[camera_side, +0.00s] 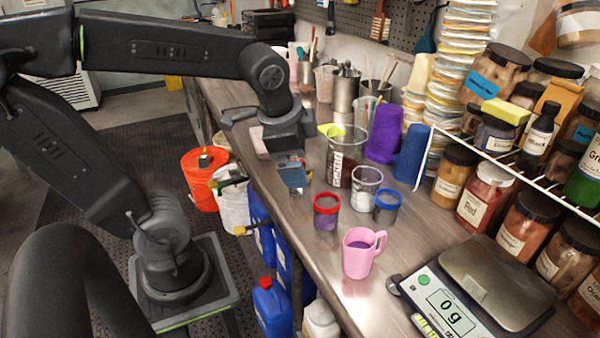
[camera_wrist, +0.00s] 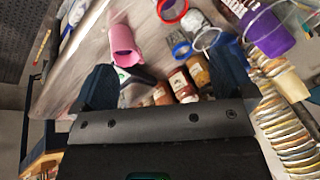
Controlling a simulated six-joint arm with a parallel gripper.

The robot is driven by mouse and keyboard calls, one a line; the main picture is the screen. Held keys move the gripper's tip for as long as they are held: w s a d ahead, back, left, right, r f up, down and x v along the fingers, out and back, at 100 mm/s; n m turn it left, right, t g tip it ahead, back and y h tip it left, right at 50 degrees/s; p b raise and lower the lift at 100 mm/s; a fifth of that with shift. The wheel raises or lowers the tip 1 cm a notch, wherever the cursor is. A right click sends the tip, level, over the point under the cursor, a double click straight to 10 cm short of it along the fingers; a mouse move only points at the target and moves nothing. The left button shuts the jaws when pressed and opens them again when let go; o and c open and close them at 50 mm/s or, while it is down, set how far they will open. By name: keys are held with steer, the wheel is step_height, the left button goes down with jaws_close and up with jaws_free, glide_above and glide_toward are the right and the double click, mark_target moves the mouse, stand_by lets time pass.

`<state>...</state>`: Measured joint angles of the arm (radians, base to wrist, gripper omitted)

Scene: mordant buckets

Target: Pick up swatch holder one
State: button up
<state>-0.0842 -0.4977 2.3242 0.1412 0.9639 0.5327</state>
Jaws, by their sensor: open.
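No label in view reads swatch holder one, so I cannot tell which object it is. A red-rimmed cup (camera_side: 326,212), a blue-rimmed cup (camera_side: 387,208) and a clear cup (camera_side: 365,189) stand upright on the bench. A pink mug (camera_side: 360,255) stands nearer the front. My gripper (camera_side: 292,180) is open and empty over the bench, left of the cups, apart from them. In the wrist view its fingers (camera_wrist: 168,85) are spread. The pink mug (camera_wrist: 123,45), red rim (camera_wrist: 172,9) and blue rim (camera_wrist: 181,48) show beyond them, tilted by the camera angle.
A beaker (camera_side: 345,150), purple roll (camera_side: 384,132) and blue roll (camera_side: 411,154) stand behind the cups. A scale (camera_side: 490,285) reading 0 g and a rack of jars (camera_side: 486,195) fill the right. Orange and white buckets (camera_side: 203,175) stand below the bench's left edge.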

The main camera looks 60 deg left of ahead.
steer(key=w+a+f+m+g+y, duration=0.35)
steer(key=w+a+m, duration=0.45)
steer(key=a+m, duration=0.35)
steer(key=shift+m+h, duration=0.35)
steer(key=shift+x, duration=6.85)
steer(key=shift+w, duration=0.2)
steer(key=c, duration=0.8)
